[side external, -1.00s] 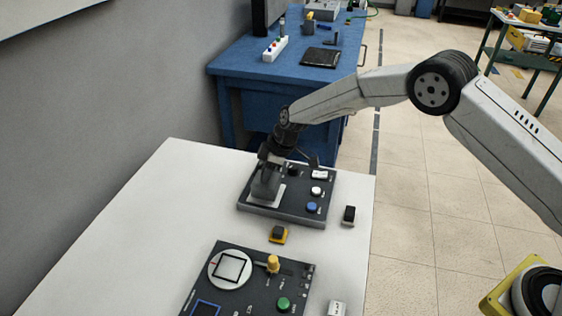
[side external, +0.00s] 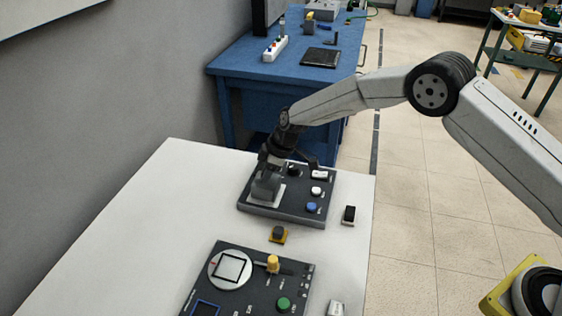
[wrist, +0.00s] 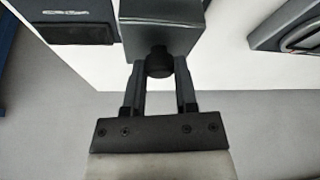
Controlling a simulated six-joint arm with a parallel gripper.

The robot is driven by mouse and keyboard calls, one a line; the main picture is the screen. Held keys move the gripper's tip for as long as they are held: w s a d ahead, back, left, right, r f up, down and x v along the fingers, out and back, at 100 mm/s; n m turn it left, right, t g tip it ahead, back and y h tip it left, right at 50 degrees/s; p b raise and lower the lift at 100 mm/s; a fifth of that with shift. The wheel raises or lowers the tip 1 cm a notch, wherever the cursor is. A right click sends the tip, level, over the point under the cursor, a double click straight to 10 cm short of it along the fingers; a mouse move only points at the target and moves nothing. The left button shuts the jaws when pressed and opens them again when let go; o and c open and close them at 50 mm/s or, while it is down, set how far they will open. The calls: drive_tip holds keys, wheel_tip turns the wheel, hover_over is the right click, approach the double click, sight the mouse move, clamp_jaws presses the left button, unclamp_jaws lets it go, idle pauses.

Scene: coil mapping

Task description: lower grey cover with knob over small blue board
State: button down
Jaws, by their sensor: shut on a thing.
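The grey cover (side external: 265,187) stands over the white-bordered area at the left of the far dark panel (side external: 285,220) in the side view. In the wrist view the cover (wrist: 165,12) is a grey box with a round dark knob (wrist: 159,63). My gripper (wrist: 159,75) is shut on the knob, one finger on each side. In the side view my gripper (side external: 271,162) is above the cover. The small blue board is not visible; the cover may hide it. I cannot tell whether the cover touches the panel.
The far panel carries a blue button (side external: 311,208), a white button (side external: 316,191) and a dark knob. A yellow-based black button (side external: 278,234) and a small black switch (side external: 349,215) lie on the white table (side external: 130,215). A near panel (side external: 245,262) has a round white dial.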

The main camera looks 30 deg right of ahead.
idle(0.4)
drive_tip(key=shift+c, duration=1.6)
unclamp_jaws()
drive_tip(key=shift+o, duration=0.3)
drive_tip(key=shift+o, duration=1.3)
drive_tip(key=shift+r, duration=0.1)
drive_tip(key=shift+r, duration=3.4)
drive_tip(key=shift+d, duration=0.1)
